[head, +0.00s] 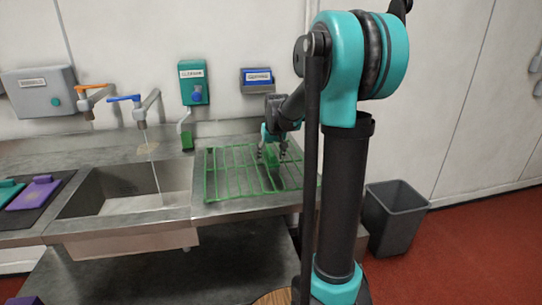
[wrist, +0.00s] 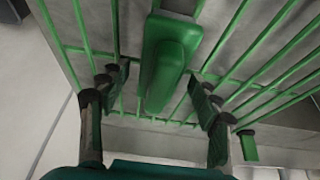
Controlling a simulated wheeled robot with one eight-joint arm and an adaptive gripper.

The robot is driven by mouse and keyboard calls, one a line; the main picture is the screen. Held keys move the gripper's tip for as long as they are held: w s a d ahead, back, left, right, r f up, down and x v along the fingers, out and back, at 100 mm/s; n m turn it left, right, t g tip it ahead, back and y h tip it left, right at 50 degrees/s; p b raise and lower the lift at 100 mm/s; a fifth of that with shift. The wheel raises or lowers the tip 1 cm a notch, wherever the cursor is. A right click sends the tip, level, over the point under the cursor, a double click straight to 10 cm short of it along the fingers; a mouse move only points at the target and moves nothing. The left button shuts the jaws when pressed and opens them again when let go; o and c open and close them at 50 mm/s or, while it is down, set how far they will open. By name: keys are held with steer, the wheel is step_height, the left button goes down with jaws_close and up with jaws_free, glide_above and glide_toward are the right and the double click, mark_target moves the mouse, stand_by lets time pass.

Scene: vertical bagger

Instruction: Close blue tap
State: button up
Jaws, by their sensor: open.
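The blue tap (head: 124,98) is on the wall above the sink, its blue lever pointing left. A thin stream of water (head: 154,165) runs from its spout into the sink (head: 125,188). My gripper (head: 272,155) is well to the right of the tap, low over the green wire rack. In the wrist view my gripper (wrist: 160,88) is open, with its fingers on either side of a green block-like object (wrist: 166,65). I cannot tell whether they touch it. The tap is not in the wrist view.
An orange-handled tap (head: 92,90) is left of the blue one. A green dispenser (head: 194,82) and a blue-fronted box (head: 257,80) hang on the wall. The green rack (head: 225,180) covers the right counter. Purple and teal items (head: 35,193) lie left. A grey bin (head: 392,215) stands right.

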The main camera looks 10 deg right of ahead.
steer(key=v, duration=1.2)
steer(key=shift+r, duration=0.2)
